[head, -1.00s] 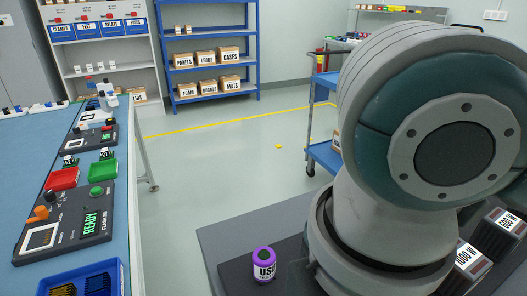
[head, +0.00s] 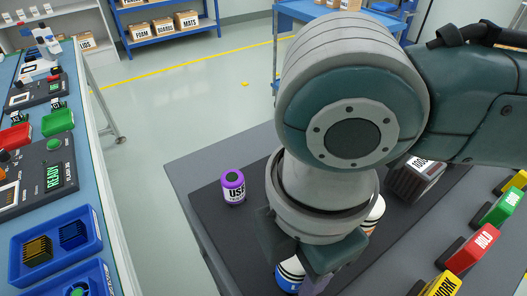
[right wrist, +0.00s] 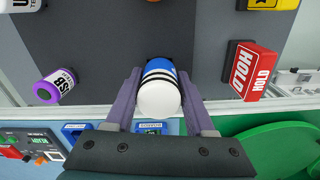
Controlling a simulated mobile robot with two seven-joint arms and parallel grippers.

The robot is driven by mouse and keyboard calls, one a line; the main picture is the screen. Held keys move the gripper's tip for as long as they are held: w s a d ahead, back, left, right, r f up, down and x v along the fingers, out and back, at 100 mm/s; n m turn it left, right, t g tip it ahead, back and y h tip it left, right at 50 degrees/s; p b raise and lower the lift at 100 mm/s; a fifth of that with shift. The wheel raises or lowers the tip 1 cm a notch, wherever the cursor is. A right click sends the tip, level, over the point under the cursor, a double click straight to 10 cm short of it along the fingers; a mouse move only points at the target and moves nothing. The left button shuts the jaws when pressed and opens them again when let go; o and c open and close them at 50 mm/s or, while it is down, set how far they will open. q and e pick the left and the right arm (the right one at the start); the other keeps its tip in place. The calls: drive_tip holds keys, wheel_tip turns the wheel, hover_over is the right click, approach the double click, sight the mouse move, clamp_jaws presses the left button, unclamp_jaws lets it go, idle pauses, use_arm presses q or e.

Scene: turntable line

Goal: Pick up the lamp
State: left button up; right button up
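A blue object with black bands and a white domed top (right wrist: 159,97) stands between the fingers of my right gripper (right wrist: 159,74) in the right wrist view. It also shows in the head view (head: 289,274), partly hidden by the gripper. I read no label that names it as the lamp. The two purple fingers are spread on either side of it, close to its sides, and do not clearly press on it. A purple container marked USB (head: 233,187) stands apart to the left, also in the right wrist view (right wrist: 55,86). My left gripper is out of view.
A white-topped orange item (head: 374,212) and a dark block (head: 415,180) stand on the dark mat (head: 205,212) beyond my right wrist. Red HOLD (head: 474,247), green (head: 501,206) and yellow (head: 441,285) blocks line the right. A workbench with blue trays (head: 92,232) is left.

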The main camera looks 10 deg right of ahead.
clamp_jaws()
idle(0.4)
